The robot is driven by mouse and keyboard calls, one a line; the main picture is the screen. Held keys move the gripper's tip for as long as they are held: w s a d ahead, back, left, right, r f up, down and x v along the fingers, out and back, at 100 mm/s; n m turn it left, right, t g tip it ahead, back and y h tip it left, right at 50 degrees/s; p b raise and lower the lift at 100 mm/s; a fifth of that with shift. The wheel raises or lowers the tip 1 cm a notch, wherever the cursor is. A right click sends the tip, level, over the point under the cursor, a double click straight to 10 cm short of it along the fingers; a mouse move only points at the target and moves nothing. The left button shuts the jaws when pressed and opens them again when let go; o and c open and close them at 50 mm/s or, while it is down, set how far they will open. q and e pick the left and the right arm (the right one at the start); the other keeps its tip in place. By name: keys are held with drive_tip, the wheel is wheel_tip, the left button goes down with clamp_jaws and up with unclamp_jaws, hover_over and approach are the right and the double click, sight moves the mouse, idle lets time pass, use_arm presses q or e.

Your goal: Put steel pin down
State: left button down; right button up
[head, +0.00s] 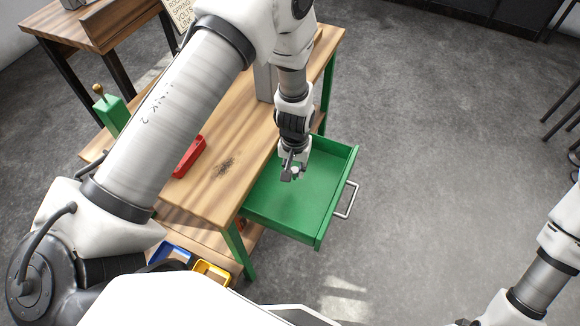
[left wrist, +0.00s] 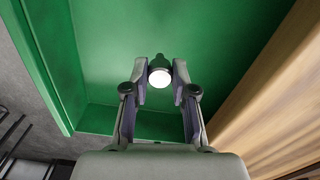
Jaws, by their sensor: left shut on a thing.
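The steel pin (left wrist: 160,77) shows in the left wrist view as a small shiny round piece with a bright end, between the fingertips of my left gripper (left wrist: 160,70). The gripper is shut on it. In the head view my left gripper (head: 293,172) points down over the open green drawer (head: 335,207), near the side by the bench. The pin is hard to make out there. I cannot tell whether the pin touches the drawer floor. My right gripper is not in view; only part of that arm shows at the lower right.
The drawer sticks out from a wooden bench (head: 215,185) and its visible floor is bare. A red bin (head: 190,157) stands on the bench top. Blue (head: 170,254) and yellow (head: 212,273) bins sit lower down. A metal handle (head: 346,200) is on the drawer's front.

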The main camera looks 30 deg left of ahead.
sight(295, 171)
use_arm(q)
drive_tip(key=shift+f, duration=1.3)
drive_tip(key=c, duration=0.9)
unclamp_jaws()
drive_tip(key=shift+d+f, duration=0.1)
drive_tip(key=shift+c, duration=0.2)
wheel_tip(295, 171, up, 12)
